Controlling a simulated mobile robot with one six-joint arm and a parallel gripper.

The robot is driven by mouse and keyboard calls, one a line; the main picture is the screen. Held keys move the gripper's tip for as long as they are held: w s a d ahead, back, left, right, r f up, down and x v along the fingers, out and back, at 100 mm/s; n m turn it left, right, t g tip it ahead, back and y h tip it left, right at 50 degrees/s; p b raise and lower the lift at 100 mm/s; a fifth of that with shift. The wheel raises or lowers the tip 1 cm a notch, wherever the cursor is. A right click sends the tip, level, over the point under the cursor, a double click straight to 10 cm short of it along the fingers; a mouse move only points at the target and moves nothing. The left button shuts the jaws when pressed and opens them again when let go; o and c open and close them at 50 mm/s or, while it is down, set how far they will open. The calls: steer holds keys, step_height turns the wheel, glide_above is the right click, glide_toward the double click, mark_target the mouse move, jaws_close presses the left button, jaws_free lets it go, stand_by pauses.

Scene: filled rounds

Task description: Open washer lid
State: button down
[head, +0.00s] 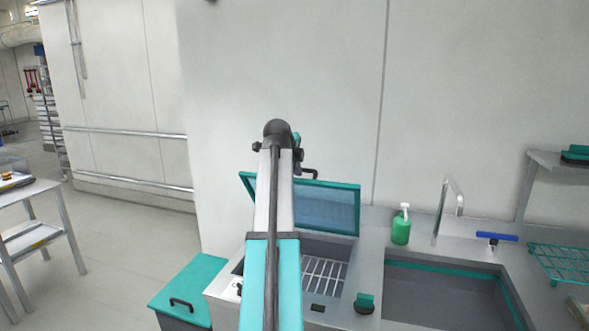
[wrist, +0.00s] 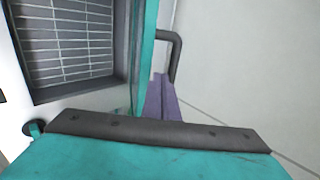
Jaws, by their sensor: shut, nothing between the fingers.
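The washer lid (head: 330,207) is a teal-framed panel with a bluish pane, standing raised and tilted up at the back of the washer. Its dark handle (head: 310,173) sticks out at the top edge; the handle also shows in the wrist view (wrist: 177,52). The washer's open basin (head: 322,272) holds a wire rack, which fills the upper left of the wrist view. My gripper (wrist: 160,80) is shut and empty, its purple fingers beside the lid's edge and just below the handle. Whether they touch the lid cannot be told.
A green soap bottle (head: 401,226), a tap (head: 446,210) and a sink (head: 440,291) are to the right. A teal-topped bin (head: 190,288) stands left of the washer. The wall is close behind the lid. Floor is clear at left, before a metal table (head: 22,192).

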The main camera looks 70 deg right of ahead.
steer(key=shift+d, duration=0.5)
steer(key=shift+w, duration=0.2)
